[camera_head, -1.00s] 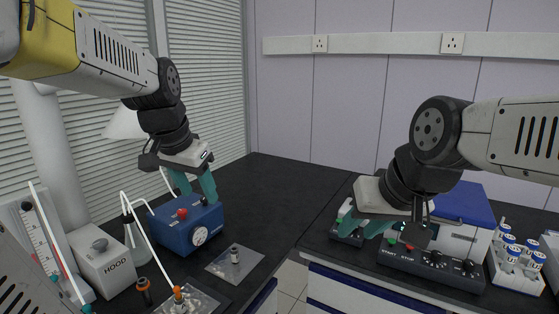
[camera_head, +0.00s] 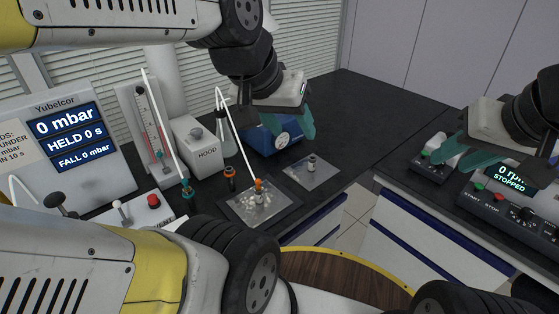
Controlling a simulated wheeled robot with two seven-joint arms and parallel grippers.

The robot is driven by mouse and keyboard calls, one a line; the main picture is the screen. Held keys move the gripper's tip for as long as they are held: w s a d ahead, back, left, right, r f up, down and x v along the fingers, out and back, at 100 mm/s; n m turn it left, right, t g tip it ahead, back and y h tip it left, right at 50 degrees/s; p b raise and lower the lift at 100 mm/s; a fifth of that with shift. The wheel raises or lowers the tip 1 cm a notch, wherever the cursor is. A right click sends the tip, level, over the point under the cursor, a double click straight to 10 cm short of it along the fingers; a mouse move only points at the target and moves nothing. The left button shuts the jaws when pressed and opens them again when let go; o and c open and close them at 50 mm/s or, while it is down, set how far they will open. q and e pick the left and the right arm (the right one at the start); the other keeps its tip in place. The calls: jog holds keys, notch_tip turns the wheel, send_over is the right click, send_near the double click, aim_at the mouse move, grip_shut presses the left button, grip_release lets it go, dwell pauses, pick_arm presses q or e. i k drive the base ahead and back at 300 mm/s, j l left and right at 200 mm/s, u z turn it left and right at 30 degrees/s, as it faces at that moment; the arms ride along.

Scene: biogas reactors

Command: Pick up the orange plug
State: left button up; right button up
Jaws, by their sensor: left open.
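Two small items with orange show on the left bench in the head view. One is an orange cap-like piece (camera_head: 259,186) on a metal fitting on a flat tray, with a white tube running up from it. The other is a small dark upright piece with an orange part (camera_head: 230,178), standing on the black bench left of the tray. I cannot tell which is the plug. My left gripper (camera_head: 276,110) is open and empty, above and beyond both, in front of the blue gauge box (camera_head: 286,140). My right gripper (camera_head: 492,152) is over the right bench; its jaw gap is unclear.
A display panel (camera_head: 68,128), a manometer stand (camera_head: 150,125) and a white HOOD box (camera_head: 196,146) stand at left. A second tray (camera_head: 326,176) holds a small metal fitting. A control box (camera_head: 515,208) sits on the right bench. The back black worktop is clear.

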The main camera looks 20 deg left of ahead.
aim_at(257, 182)
jog(key=u, duration=1.3)
